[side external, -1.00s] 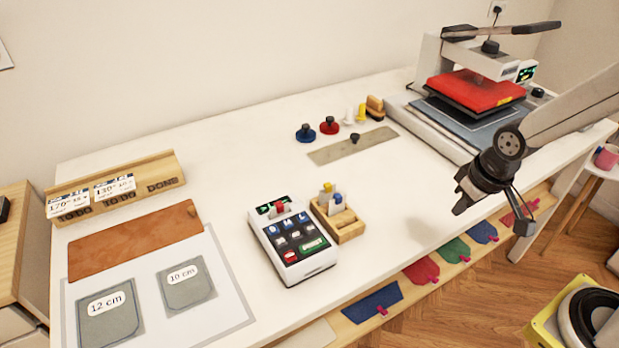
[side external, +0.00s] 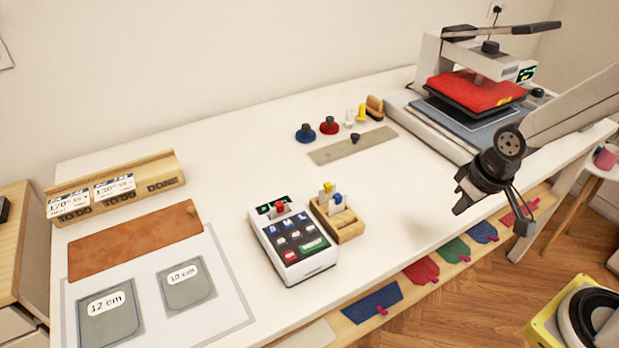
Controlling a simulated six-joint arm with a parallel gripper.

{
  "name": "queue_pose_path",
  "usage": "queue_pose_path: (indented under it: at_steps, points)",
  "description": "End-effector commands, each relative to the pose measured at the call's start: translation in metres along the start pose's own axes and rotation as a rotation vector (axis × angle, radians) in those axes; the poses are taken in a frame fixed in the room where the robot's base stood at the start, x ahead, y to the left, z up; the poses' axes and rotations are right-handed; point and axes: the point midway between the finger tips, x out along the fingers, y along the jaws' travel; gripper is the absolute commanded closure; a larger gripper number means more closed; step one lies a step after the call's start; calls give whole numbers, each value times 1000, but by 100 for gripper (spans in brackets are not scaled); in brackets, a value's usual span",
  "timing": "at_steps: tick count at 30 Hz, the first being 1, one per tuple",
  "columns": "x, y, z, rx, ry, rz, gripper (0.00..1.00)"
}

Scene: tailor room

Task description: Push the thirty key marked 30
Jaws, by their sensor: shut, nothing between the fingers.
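A white keypad device (side external: 318,267) stands on the table near the middle of the side external view. The key marked 30 cannot be picked out, as the markings are too small to read. My gripper (side external: 461,206) is shut and empty. It is raised well to the right of the keypad and touches nothing.
A wooden holder (side external: 351,234) with coloured-topped pieces stands right beside the keypad. A heat press (side external: 470,92) stands at the back right. A metal strip (side external: 340,150) and small knobs lie behind. Grey patches lie on a mat at the left.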

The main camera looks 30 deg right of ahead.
Motion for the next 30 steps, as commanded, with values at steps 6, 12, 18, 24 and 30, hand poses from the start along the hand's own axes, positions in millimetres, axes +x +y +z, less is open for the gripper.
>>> queue_pose_path:
  at_steps: [6, 12, 18, 24, 30]
  points:
    - [0, 0, 0, 0, 0, 0, 100]
    - [0, 0, 0, 0, 0, 0, 100]
    - [0, 0, 0, 0, 0, 0, 100]
    - [0, 0, 0, 0, 0, 0, 100]
    - [1, -4, -7, 2, 16, -2, 100]
